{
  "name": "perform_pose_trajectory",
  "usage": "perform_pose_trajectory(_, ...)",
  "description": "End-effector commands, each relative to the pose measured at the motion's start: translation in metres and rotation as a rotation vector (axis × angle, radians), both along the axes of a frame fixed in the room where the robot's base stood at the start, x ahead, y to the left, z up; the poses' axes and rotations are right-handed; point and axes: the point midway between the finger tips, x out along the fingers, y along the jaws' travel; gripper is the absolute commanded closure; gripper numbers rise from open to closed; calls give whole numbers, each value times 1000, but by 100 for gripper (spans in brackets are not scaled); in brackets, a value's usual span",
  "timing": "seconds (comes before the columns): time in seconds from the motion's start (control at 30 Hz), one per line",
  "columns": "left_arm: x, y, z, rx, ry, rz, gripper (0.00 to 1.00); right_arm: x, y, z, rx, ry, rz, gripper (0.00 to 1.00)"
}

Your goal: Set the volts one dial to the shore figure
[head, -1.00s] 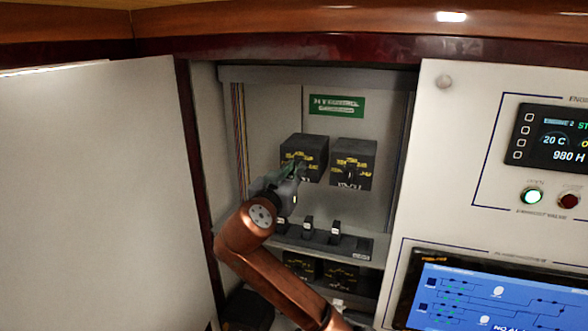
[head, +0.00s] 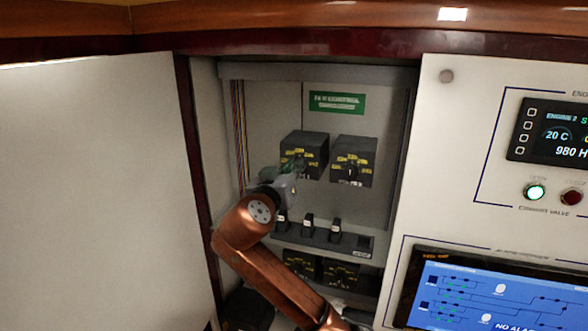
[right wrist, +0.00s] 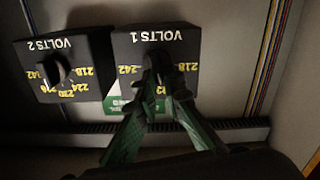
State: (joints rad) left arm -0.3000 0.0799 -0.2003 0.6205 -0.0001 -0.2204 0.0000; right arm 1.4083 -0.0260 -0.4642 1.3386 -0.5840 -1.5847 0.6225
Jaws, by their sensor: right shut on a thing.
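The VOLTS 1 dial box (head: 303,147) is the left of two black boxes in the open cabinet. In the right wrist view the VOLTS 1 box (right wrist: 185,50) is upside down, with yellow figures 242 and 218 readable beside the fingers. My right gripper (head: 292,170) reaches it from below. In the wrist view its green fingers (right wrist: 157,62) are shut on the dial's knob, which they mostly hide, so its pointer setting cannot be read. The shore figure is not legible in these frames. My left gripper is not in view.
The VOLTS 2 box (head: 352,158) stands close to the right, its black knob (right wrist: 56,72) clear in the wrist view. Below are several switches (head: 307,225) and more dials. A green sign (head: 337,102) hangs above. The white door (head: 95,190) stands at left.

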Motion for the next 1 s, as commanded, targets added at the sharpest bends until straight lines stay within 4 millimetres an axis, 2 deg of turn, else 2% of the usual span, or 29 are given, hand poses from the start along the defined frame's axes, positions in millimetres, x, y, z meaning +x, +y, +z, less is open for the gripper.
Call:
perform_pose_trajectory(0.5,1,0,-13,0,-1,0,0,1,6,-3,-354,115,3,100)
perform_pose_trajectory(1.0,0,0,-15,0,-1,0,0,1,8,-3,-456,148,4,100)
